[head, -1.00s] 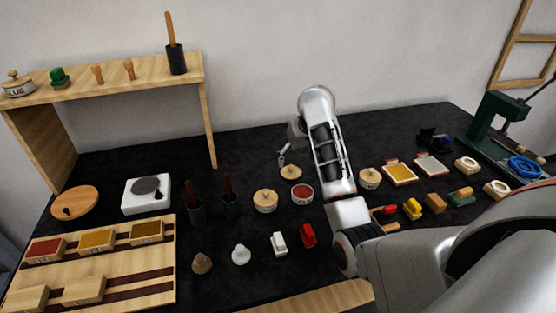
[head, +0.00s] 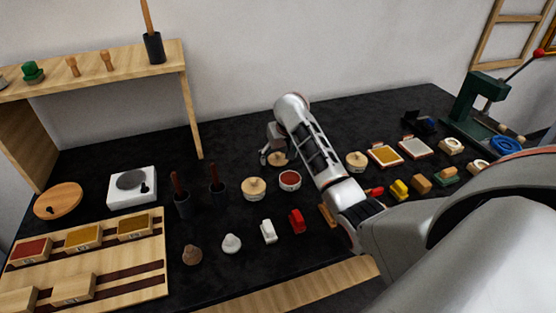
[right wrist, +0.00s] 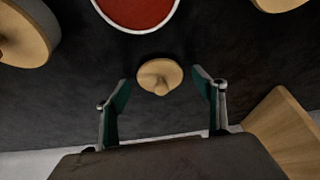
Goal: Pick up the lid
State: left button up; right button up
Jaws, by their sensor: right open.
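The lid is a round pale wooden disc with a knob. In the head view the lid (head: 278,159) lies on the black table behind an open pot of red (head: 290,180), partly hidden by my right gripper. In the right wrist view the lid (right wrist: 160,77) shows between and just beyond the fingertips, with the red pot (right wrist: 138,10) past it. My right gripper (head: 268,155) is open and empty, over or beside the lid; its fingers also show in the right wrist view (right wrist: 160,88). I cannot tell if it touches the lid. My left gripper is not in view.
Lidded pots stand to the left (head: 254,188) and right (head: 357,161) of the red pot. Dark cups with sticks (head: 217,190) stand further left. A wooden shelf (head: 190,110) rises at the back left. Bare black table lies behind the lid.

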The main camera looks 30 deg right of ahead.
jog(key=c, duration=1)
jog(key=shift+r, duration=0.15)
